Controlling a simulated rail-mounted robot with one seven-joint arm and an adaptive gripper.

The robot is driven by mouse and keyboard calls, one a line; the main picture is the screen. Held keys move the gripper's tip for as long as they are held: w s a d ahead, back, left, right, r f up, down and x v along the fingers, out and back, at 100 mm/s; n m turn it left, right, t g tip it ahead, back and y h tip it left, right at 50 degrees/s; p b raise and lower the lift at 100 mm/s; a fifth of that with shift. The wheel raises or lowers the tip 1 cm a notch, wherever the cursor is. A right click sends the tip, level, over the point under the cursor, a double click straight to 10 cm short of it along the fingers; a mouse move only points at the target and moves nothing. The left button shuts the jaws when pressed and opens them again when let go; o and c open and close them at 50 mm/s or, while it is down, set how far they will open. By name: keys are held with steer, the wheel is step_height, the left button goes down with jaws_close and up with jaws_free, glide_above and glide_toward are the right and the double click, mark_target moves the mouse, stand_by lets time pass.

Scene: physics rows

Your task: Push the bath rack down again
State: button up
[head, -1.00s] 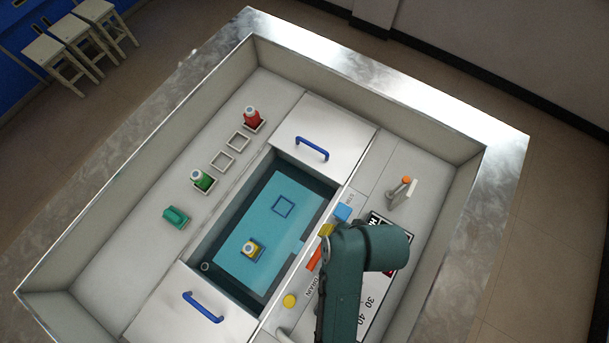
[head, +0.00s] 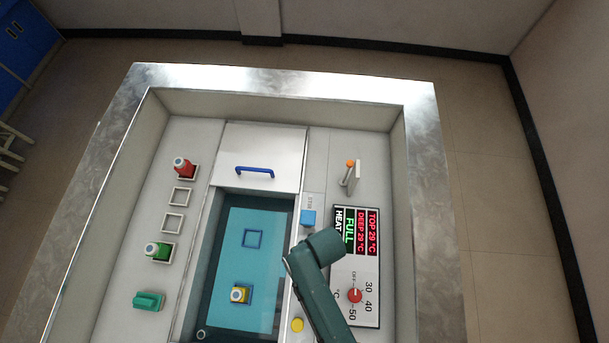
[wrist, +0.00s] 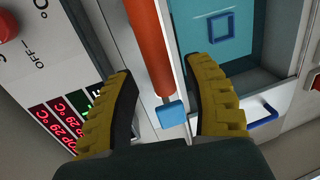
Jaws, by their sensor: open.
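The bath rack, a teal platform (head: 225,278), shows in the water of the sunken bath in the head view. Part of the bath also shows in the wrist view (wrist: 240,52). My gripper (wrist: 161,67) is open in the wrist view, its two yellow-padded fingers apart. A long orange-red bar (wrist: 150,45) passes between the fingers in that picture; I cannot tell whether they touch it. In the head view my arm hides the gripper and the bar.
A display panel (head: 356,232) reads FULL, with a red knob (head: 354,295). Raised walls enclose everything.

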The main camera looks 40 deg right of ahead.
steer(key=shift+w+a+f, duration=0.1)
steer(key=shift+f, duration=0.5)
steer(key=shift+c, duration=0.5)
jaws_close()
